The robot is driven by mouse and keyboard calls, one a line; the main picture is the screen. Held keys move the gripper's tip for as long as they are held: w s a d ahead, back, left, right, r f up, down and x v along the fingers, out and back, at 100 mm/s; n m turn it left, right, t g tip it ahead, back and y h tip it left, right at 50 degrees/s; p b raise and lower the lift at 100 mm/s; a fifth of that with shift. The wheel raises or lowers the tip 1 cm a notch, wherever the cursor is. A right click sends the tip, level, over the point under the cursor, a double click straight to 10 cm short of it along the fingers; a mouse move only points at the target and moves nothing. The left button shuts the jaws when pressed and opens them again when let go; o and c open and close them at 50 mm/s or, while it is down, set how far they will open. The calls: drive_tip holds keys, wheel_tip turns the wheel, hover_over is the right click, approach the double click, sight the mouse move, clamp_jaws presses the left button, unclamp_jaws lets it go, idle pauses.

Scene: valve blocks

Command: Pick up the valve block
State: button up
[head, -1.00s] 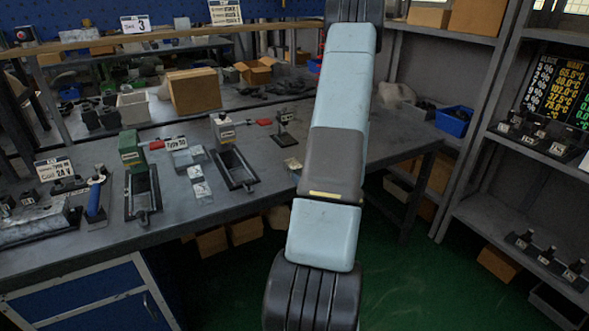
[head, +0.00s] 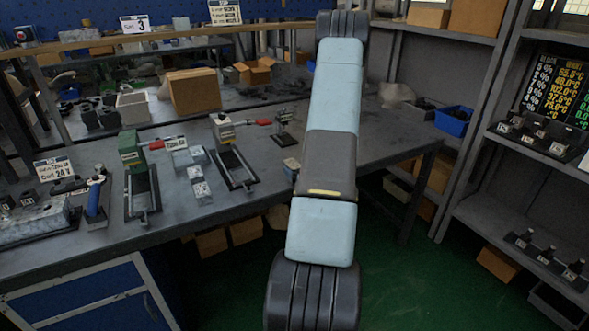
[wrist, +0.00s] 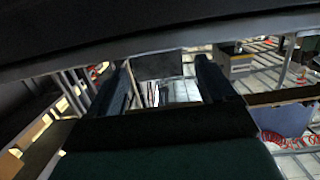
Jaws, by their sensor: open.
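The frames do not settle which piece is the valve block. In the head view, small silvery metal blocks (head: 198,182) lie on the grey workbench (head: 280,205), between two black slide fixtures. A green block (head: 130,152) is on the left fixture, and a pale block (head: 222,127) with a red-tipped handle is on the right one. My arm (head: 330,150) rises in front of the bench, and its end is out of that view. In the wrist view my gripper (wrist: 160,72) shows two dark fingers spread apart. Nothing is held between them, and I make out no valve block there.
A blue-handled tool (head: 96,200) and a metal unit (head: 35,220) stand at the bench's left. Cardboard boxes (head: 194,91) are on the surface behind. A shelf rack (head: 520,195) with black labelled parts stands at right.

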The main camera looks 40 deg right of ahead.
sight(293, 164)
drive_tip(key=shift+x, duration=2.35)
drive_tip(key=shift+f, duration=0.2)
drive_tip(key=shift+c, duration=0.2)
drive_tip(key=c, duration=1.3)
drive_tip(key=shift+c, duration=0.2)
